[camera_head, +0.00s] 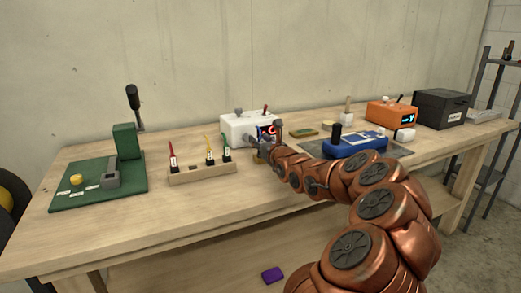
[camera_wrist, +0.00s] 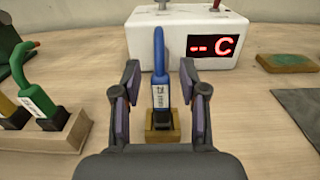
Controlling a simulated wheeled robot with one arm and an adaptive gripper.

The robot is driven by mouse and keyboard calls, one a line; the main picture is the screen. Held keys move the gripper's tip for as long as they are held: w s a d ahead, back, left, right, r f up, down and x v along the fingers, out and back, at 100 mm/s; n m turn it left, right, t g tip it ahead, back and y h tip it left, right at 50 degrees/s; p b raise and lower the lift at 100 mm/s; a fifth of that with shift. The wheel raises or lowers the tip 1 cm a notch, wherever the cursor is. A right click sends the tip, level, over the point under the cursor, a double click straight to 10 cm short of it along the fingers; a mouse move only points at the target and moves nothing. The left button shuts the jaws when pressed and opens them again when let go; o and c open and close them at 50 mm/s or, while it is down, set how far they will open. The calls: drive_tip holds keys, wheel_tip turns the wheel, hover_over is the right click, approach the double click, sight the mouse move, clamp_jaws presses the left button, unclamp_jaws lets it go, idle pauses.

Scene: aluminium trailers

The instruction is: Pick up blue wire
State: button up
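The blue wire (camera_wrist: 160,80) stands upright in the wrist view, its labelled lower end in a small wooden block (camera_wrist: 160,131). My gripper (camera_wrist: 157,75) is open, with one finger on each side of the blue wire and a gap on both sides. In the head view my gripper (camera_head: 267,150) is at the table in front of the white box, and it mostly hides the blue wire there.
A white box (camera_head: 240,125) with a red display stands just behind the wire. A wooden rack (camera_head: 200,174) with red, yellow and green wires is to the left. A blue device (camera_head: 355,144) is to the right. A green press (camera_head: 125,142) stands at the far left.

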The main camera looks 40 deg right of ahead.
clamp_jaws()
drive_tip(key=shift+r, duration=0.1)
idle(0.3)
